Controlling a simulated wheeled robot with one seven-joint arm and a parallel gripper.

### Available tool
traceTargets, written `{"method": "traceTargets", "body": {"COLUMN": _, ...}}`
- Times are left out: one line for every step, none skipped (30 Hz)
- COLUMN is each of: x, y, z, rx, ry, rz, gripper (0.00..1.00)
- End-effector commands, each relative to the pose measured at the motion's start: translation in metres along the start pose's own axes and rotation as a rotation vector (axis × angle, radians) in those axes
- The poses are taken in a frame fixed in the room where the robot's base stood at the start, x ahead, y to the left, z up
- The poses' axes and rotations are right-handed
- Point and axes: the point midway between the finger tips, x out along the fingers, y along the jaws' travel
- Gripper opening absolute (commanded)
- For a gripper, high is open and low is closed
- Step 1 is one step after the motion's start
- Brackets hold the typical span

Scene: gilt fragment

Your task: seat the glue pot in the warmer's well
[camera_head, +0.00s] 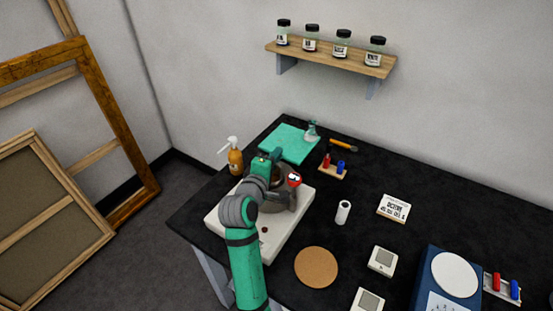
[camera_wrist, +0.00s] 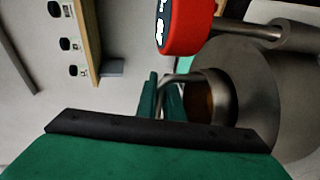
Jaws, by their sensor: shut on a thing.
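My gripper (camera_head: 268,162) is over the warmer, shut on the glue pot. In the wrist view its green fingers (camera_wrist: 165,98) close at the pot's curved metal handle. The glue pot (camera_wrist: 222,92) is a small metal cup with a brown inside; in the head view it is mostly behind my arm (camera_head: 278,174). The warmer (camera_head: 285,200) is a grey round body on a white base (camera_head: 276,236), also large at the right of the wrist view (camera_wrist: 258,88). The pot overlaps the warmer's top; I cannot tell whether it is inside the well or above it.
A red-rimmed dial (camera_head: 294,180) stands on a metal stem by the warmer. An amber spray bottle (camera_head: 235,160) is to its left, a teal mat (camera_head: 290,142) behind. A white cylinder (camera_head: 342,212) and cork disc (camera_head: 316,267) lie right. A jar shelf (camera_head: 330,57) hangs above.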

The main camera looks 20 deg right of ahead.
Motion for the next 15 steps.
{"method": "traceTargets", "body": {"x": 0.0007, "y": -0.0061, "z": 0.0005, "rx": -0.001, "ry": 0.000, "rz": -0.001, "gripper": 0.00}}
{"method": "traceTargets", "body": {"x": 0.0010, "y": -0.0079, "z": 0.0005, "rx": -0.001, "ry": 0.000, "rz": 0.000, "gripper": 0.00}}
{"method": "traceTargets", "body": {"x": 0.0013, "y": -0.0088, "z": 0.0004, "rx": -0.001, "ry": 0.001, "rz": 0.001, "gripper": 0.00}}
{"method": "traceTargets", "body": {"x": 0.0014, "y": -0.0088, "z": 0.0004, "rx": 0.000, "ry": 0.001, "rz": 0.002, "gripper": 0.00}}
{"method": "traceTargets", "body": {"x": 0.0014, "y": -0.0084, "z": 0.0003, "rx": 0.000, "ry": 0.001, "rz": 0.002, "gripper": 0.00}}
{"method": "traceTargets", "body": {"x": 0.0013, "y": -0.0082, "z": 0.0003, "rx": 0.000, "ry": 0.001, "rz": 0.002, "gripper": 0.00}}
{"method": "traceTargets", "body": {"x": 0.0013, "y": -0.0081, "z": 0.0004, "rx": 0.000, "ry": 0.001, "rz": 0.002, "gripper": 0.00}}
{"method": "traceTargets", "body": {"x": 0.0014, "y": -0.0081, "z": 0.0004, "rx": 0.000, "ry": 0.001, "rz": 0.002, "gripper": 0.00}}
{"method": "traceTargets", "body": {"x": 0.0014, "y": -0.0082, "z": 0.0005, "rx": 0.000, "ry": 0.001, "rz": 0.002, "gripper": 0.00}}
{"method": "traceTargets", "body": {"x": 0.0015, "y": -0.0086, "z": 0.0006, "rx": 0.000, "ry": 0.001, "rz": 0.002, "gripper": 0.00}}
{"method": "traceTargets", "body": {"x": 0.0016, "y": -0.0092, "z": 0.0006, "rx": 0.000, "ry": 0.001, "rz": 0.002, "gripper": 0.00}}
{"method": "traceTargets", "body": {"x": 0.0018, "y": -0.0103, "z": 0.0007, "rx": 0.000, "ry": 0.001, "rz": 0.001, "gripper": 0.00}}
{"method": "traceTargets", "body": {"x": 0.0021, "y": -0.0114, "z": 0.0007, "rx": 0.000, "ry": 0.000, "rz": 0.000, "gripper": 0.10}}
{"method": "traceTargets", "body": {"x": 0.0020, "y": -0.0110, "z": 0.0006, "rx": 0.000, "ry": 0.000, "rz": 0.000, "gripper": 0.17}}
{"method": "traceTargets", "body": {"x": 0.0019, "y": -0.0110, "z": 0.0004, "rx": 0.000, "ry": 0.001, "rz": 0.000, "gripper": 0.26}}
